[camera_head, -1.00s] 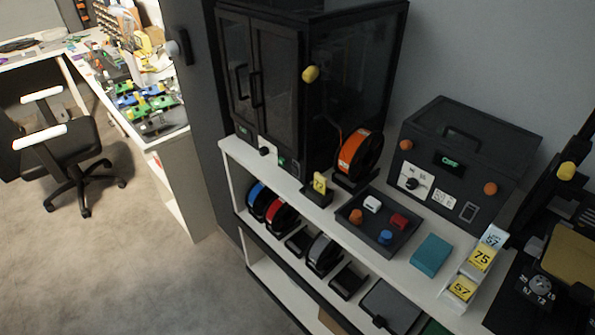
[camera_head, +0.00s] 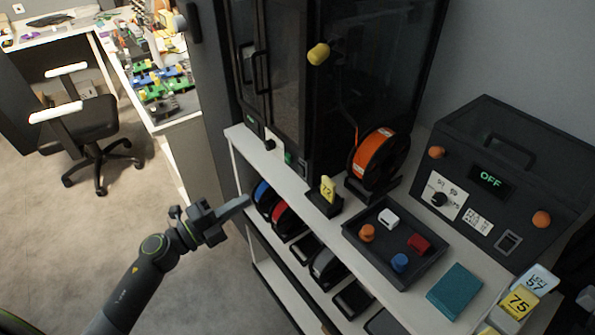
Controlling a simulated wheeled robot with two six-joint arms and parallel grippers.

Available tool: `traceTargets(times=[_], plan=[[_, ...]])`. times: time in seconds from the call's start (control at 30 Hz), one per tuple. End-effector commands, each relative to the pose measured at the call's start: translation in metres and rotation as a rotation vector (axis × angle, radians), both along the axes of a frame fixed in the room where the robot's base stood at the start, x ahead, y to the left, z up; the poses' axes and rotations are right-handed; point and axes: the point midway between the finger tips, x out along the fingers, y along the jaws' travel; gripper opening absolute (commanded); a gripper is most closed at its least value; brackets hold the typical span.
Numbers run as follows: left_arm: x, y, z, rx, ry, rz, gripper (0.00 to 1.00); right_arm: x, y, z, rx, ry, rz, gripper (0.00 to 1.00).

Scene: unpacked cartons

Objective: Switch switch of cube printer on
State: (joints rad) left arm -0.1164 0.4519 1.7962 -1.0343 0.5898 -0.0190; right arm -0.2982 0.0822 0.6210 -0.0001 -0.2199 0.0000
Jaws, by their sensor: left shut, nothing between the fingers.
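The tall black printer cabinet (camera_head: 290,75) with dark glass doors stands on the white shelf; I take it to be the cube printer. My left gripper (camera_head: 246,203) is shut and empty, in front of the shelf, below and left of the switch, apart from everything. Its fingers point right. My right gripper is not in view.
A black box (camera_head: 510,180) with a display reading OFF stands at the right. A tray (camera_head: 355,245) of coloured knobs, an orange spool (camera_head: 372,155), a yellow tag stand (camera_head: 326,188) and a teal box (camera_head: 455,291) sit on the shelf (camera_head: 310,215).

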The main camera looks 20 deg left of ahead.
Motion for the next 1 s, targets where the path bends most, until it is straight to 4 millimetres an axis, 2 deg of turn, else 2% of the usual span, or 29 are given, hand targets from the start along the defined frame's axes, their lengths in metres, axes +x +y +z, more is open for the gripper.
traceTargets(times=[0.33,0.47,1.0], plan=[[0.001,-0.001,0.001,0.001,-0.002,-0.002,0.0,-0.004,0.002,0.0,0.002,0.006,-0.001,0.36],[0.007,-0.006,0.004,-0.002,-0.004,-0.001,0.0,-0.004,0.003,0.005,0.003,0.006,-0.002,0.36],[0.089,-0.07,0.017,-0.003,-0.001,-0.001,0.0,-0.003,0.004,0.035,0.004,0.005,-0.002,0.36]])
